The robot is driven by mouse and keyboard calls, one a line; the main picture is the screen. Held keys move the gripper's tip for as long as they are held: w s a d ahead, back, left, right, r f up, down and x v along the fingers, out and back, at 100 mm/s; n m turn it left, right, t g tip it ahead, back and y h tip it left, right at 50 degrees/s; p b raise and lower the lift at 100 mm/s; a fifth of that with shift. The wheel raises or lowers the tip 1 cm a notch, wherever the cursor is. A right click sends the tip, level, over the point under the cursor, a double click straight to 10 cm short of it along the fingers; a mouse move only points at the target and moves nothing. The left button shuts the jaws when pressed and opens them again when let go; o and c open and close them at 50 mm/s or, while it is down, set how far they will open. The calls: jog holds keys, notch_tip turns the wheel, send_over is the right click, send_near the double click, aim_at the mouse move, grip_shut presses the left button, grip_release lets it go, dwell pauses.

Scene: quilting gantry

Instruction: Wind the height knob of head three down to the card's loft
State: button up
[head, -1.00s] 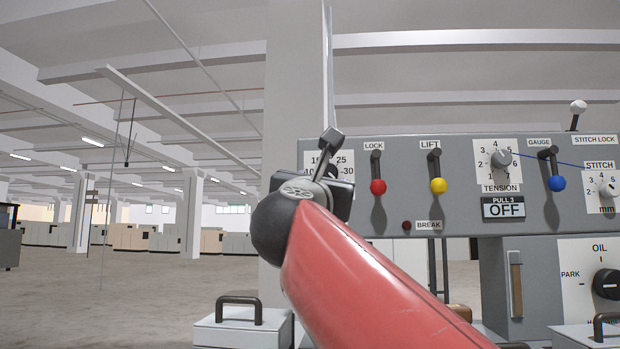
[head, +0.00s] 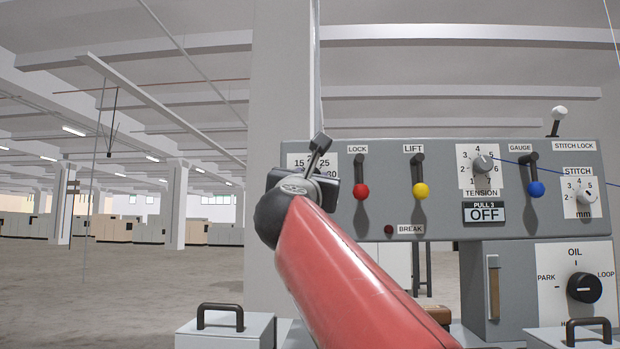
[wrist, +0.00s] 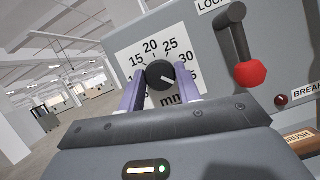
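The black height knob (wrist: 159,74) sits on a white scale plate (wrist: 128,58) marked 15, 20, 25, 30 and mm in the wrist view. The knob's white mark points to the lower right, past the 30 side. My gripper (wrist: 160,82) has its two purple fingers on either side of the knob, close against its edges, and looks shut on it. In the head view my gripper (head: 318,168) is at the panel's left end and covers the knob and part of the scale plate (head: 298,160). No loft card is seen.
Right of the scale plate, the grey panel (head: 450,215) carries a red-ended LOCK lever (head: 361,190), a yellow-ended LIFT lever (head: 420,190), a blue-ended GAUGE lever (head: 536,188) and a TENSION dial (head: 483,164). Handled grey boxes (head: 225,334) stand below. Open floor lies left.

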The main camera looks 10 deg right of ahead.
jog(key=c, duration=0.4)
jog(key=shift+s+d+r+n+g+y+p, duration=0.1)
jog(key=shift+n+g+y+p, duration=0.3)
jog(key=shift+n+y, duration=2.5)
jog(key=shift+w+d+r+n+g+y+p, duration=0.1)
jog(key=shift+n+g+y+p, duration=0.3)
jog(key=shift+n, duration=4.9)
jog(key=shift+s+d+r+n+g+y+p, duration=0.1)
jog(key=shift+n+g+y+p, duration=0.25)
jog(key=shift+n+y, duration=2.55)
jog(key=shift+n+h, duration=1.4)
jog(key=shift+n, duration=0.2)
